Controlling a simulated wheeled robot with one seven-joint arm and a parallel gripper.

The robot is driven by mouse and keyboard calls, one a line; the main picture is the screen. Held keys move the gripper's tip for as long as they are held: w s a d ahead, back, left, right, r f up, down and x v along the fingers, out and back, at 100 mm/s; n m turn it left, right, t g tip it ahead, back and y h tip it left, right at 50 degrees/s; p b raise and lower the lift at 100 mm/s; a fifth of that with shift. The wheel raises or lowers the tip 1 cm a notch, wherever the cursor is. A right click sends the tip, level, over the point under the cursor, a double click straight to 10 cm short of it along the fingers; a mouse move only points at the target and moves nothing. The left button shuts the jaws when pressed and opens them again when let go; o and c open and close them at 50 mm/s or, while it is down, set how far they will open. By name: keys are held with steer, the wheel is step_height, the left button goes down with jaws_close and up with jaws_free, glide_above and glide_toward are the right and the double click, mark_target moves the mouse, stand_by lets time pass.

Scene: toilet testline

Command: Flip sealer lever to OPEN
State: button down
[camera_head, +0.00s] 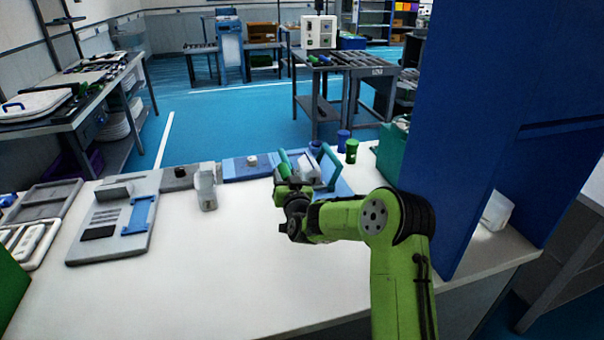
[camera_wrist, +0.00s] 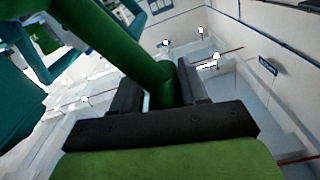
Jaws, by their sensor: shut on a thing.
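The sealer stands at the back of the white table, with a blue base (camera_head: 343,188) and a teal upright frame (camera_head: 331,165). Its green lever (camera_head: 284,163) rises just behind my gripper (camera_head: 288,190) in the head view. In the wrist view the lever (camera_wrist: 95,28) is a thick dark green bar running from the upper left, and its rounded end lies between my two dark fingers. My gripper is shut on this lever. My wrist hides part of the sealer in the head view, and the lever's pivot cannot be made out.
A tall blue panel (camera_head: 455,130) stands close on the right of my arm. Blue and green cups (camera_head: 351,151) stand behind the sealer. The table's front middle is clear.

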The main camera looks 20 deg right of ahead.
steer(key=shift+a+f+y, duration=0.15)
steer(key=shift+a+f, duration=0.2)
steer(key=shift+a, duration=0.25)
steer(key=shift+a+f+y, duration=0.15)
steer(key=shift+a+f, duration=0.2)
steer(key=shift+a, duration=0.3)
steer(key=shift+a+f, duration=0.2)
steer(key=shift+b, duration=0.3)
steer(key=shift+d, duration=0.1)
steer(key=c, duration=1)
jaws_free()
steer(key=shift+f, duration=0.1)
steer(key=shift+o, duration=0.2)
steer(key=s+p, duration=0.9)
steer(key=s, duration=0.6)
steer(key=shift+s+a+r, duration=0.25)
steer(key=shift+s+r, duration=0.1)
steer(key=shift+r, duration=0.05)
